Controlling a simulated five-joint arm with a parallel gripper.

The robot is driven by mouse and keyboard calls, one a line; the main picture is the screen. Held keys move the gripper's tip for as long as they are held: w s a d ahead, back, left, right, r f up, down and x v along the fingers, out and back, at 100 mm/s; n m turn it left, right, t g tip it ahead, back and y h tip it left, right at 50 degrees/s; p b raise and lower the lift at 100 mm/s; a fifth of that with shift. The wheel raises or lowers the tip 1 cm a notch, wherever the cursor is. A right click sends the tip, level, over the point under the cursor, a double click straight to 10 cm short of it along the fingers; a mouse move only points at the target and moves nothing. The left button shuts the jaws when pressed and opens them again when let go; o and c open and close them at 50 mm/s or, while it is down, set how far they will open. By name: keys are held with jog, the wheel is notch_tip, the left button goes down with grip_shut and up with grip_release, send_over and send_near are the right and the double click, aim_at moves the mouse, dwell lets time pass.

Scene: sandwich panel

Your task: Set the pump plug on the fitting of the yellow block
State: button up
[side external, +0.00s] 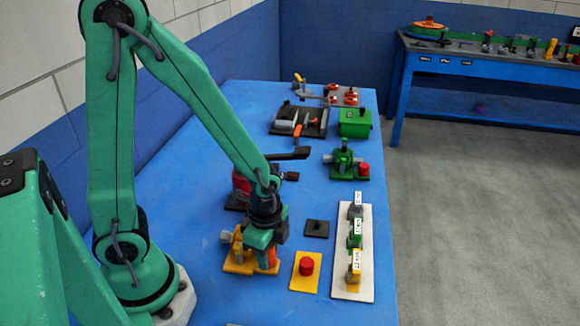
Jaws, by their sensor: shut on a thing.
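The yellow block (237,266) stands on the blue table just in front of my arm, with parts rising at its left side. My gripper (262,256) points down over the right part of this block. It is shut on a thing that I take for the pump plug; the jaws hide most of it. Orange shows at the fingertips, but I cannot tell whether it is jaw or plug. The fitting is hidden behind my gripper, so I cannot tell whether the plug touches it.
Right of my gripper is a yellow plate with a red button (306,266). A white board (341,285) holds grey, green and yellow labelled parts. A small black plate (317,229) lies behind. A green fixture (345,160) and green box (355,123) stand farther back.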

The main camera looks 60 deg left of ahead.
dwell(0.4)
jog(key=o, duration=1.1)
jog(key=shift+o, duration=0.4)
jog(key=shift+o, duration=1.2)
jog(key=shift+r, duration=0.15)
jog(key=shift+r, duration=3.55)
